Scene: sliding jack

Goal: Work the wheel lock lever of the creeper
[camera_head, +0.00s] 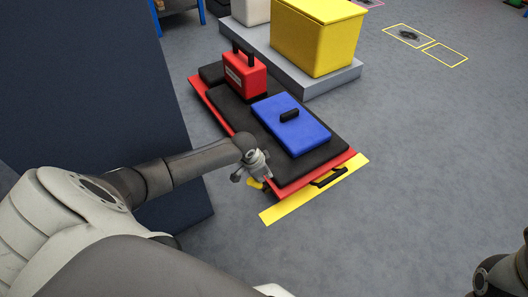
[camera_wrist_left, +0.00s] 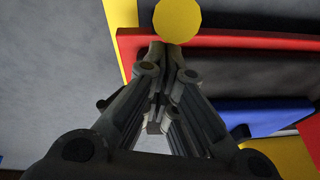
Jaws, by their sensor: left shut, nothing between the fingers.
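The creeper is a low red board (camera_head: 213,104) with black pads, lying on the floor. Its lock lever shows as a small yellow piece (camera_head: 255,184) at the near left corner, partly behind my gripper. In the left wrist view a round yellow knob (camera_wrist_left: 177,20) is just beyond my fingertips. My left gripper (camera_head: 262,178) is over that corner, beside the lever. In the left wrist view its fingers (camera_wrist_left: 160,62) are together and empty, close to the knob; I cannot tell whether they touch it.
A red case (camera_head: 245,76) and a blue case (camera_head: 290,123) sit on the creeper. A black handle (camera_head: 330,178) is on its near edge, by a yellow floor strip (camera_head: 300,200). A yellow bin (camera_head: 315,38) stands on a grey platform behind. A dark panel (camera_head: 95,90) stands left. Floor to the right is clear.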

